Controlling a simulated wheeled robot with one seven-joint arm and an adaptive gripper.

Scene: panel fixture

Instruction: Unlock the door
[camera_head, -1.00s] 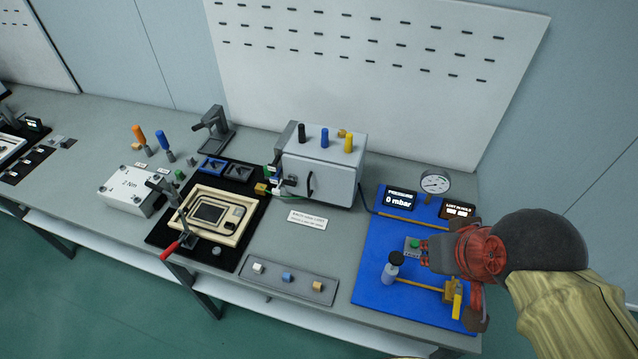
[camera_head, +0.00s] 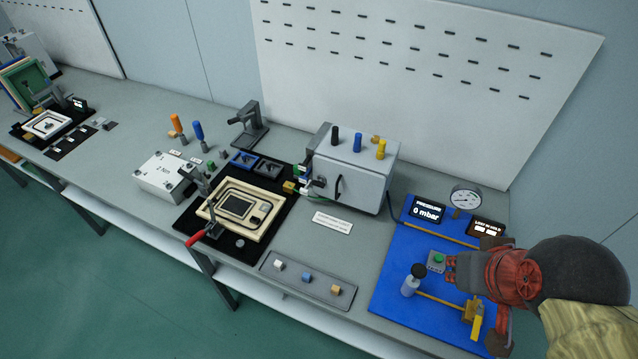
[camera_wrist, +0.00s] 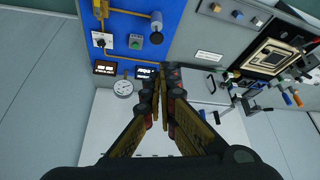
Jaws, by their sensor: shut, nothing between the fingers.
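A light grey box with a door (camera_head: 352,176) stands at the middle of the bench, with a black curved handle (camera_head: 338,188) on its front face. The door looks shut. Small dark and metal parts (camera_head: 313,184) sit at the box's left edge, too small to make out. The box also shows in the wrist view (camera_wrist: 204,84), right of the fingers. My gripper (camera_head: 449,270) is over the blue board, right of the box and apart from it. In the wrist view its fingers (camera_wrist: 160,76) are together and empty.
Black, blue and yellow knobs (camera_head: 357,143) stand on the box. The blue board (camera_head: 392,285) carries a gauge (camera_head: 466,197), a green button (camera_head: 438,259) and a yellow lever (camera_head: 477,322). A tray of small blocks (camera_head: 318,291) and a clamp fixture (camera_head: 208,200) are nearby. A label (camera_head: 333,222) lies before the box.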

